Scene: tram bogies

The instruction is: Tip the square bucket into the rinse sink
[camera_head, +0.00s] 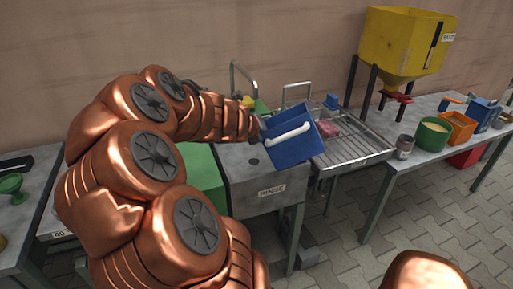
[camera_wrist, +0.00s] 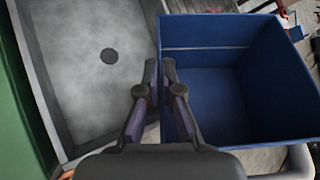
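The blue square bucket (camera_head: 298,152) with a white handle is tilted in the air at the right side of the rinse sink (camera_head: 245,192). In the wrist view, the bucket (camera_wrist: 285,85) is right of the grey sink basin (camera_wrist: 75,60) and its dark round drain. I see no contents in the visible part of its inside. My gripper (camera_head: 262,128) is at the bucket's left side. In the wrist view its fingers (camera_wrist: 161,72) are closed together on the bucket's left wall. The sink floor looks bare.
A draining rack (camera_head: 355,150) with a pinkish item stands right of the sink. A tap (camera_head: 245,70) rises behind it, and a green box (camera_head: 203,175) is on its left. A yellow hopper (camera_head: 405,45) and a green pot (camera_head: 432,136) are farther right.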

